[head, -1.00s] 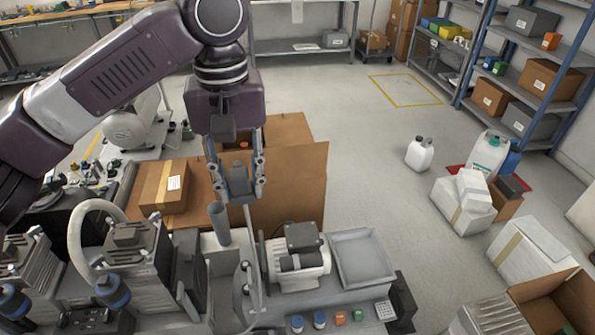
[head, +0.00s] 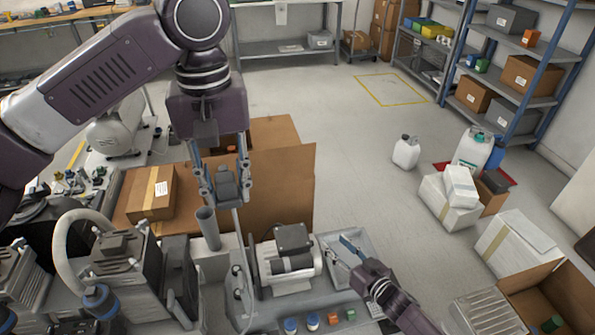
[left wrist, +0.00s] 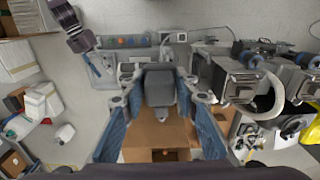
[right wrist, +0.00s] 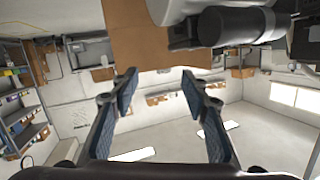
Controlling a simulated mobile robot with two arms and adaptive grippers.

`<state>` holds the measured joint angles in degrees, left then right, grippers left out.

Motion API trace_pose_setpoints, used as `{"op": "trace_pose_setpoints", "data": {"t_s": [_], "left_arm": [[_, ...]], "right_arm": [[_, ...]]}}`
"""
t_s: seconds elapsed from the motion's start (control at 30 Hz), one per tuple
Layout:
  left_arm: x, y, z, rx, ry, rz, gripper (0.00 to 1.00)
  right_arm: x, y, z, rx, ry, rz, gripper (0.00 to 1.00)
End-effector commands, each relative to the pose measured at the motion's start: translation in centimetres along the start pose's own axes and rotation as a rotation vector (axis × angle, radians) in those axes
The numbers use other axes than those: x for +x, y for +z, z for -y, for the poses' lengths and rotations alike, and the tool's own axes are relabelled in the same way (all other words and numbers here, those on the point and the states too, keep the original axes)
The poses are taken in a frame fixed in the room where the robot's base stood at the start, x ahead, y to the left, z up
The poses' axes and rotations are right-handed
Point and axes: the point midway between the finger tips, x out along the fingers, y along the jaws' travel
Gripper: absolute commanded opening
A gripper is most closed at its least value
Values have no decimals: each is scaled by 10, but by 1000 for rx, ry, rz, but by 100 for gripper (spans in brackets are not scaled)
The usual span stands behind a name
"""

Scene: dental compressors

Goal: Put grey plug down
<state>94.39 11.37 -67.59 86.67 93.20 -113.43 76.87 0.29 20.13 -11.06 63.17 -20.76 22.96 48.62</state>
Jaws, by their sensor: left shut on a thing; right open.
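The grey plug (head: 227,184) is held in my left gripper (head: 222,192), raised above the cluttered bench. A thin cable runs down from it towards the bench in the head view. In the left wrist view the plug (left wrist: 159,88) sits between the two blue-padded fingers. My right gripper (head: 352,252) is at the lower right of the head view, over or in front of the grey tray (head: 331,266). In the right wrist view its fingers (right wrist: 159,92) are apart with nothing between them.
A motor (head: 287,262) stands between the tray and an upright grey tube (head: 208,227). Compressor units (head: 125,262) crowd the left. A taped cardboard box (head: 151,194) and a large open carton (head: 280,185) lie behind. Small blue, orange and green parts line the bench front.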

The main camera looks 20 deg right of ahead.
Motion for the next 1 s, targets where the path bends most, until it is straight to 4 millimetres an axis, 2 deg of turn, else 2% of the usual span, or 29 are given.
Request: {"op": "trace_pose_setpoints", "data": {"t_s": [0.03, 0.17, 0.3, 0.47, 0.6, 0.7, 0.8, 0.9, 1.0], "left_arm": [[0, 0, 0, 0, 0, 0, 0], [0, 0, 0, 0, 0, 0, 0], [0, 0, 0, 0, 0, 0, 0], [0, 0, 0, 0, 0, 0, 0], [0, 0, 0, 0, 0, 0, 0], [0, 0, 0, 0, 0, 0, 0], [0, 0, 0, 0, 0, 0, 0], [0, 0, 0, 0, 0, 0, 0], [0, 0, 0, 0, 0, 0, 0]], "right_arm": [[8, -31, 6, -1, -42, -53, 42], [18, -105, 28, 8, -168, -172, 42], [17, -182, 61, 10, -332, -278, 42], [-2, -263, 109, -10, -557, -357, 42], [-35, -322, 158, -53, -783, -371, 42], [-67, -351, 193, -103, -950, -334, 42], [-100, -367, 223, -165, -1092, -261, 42], [-128, -372, 242, -225, -1194, -170, 42], [-146, -371, 252, -264, -1248, -97, 42]]}}
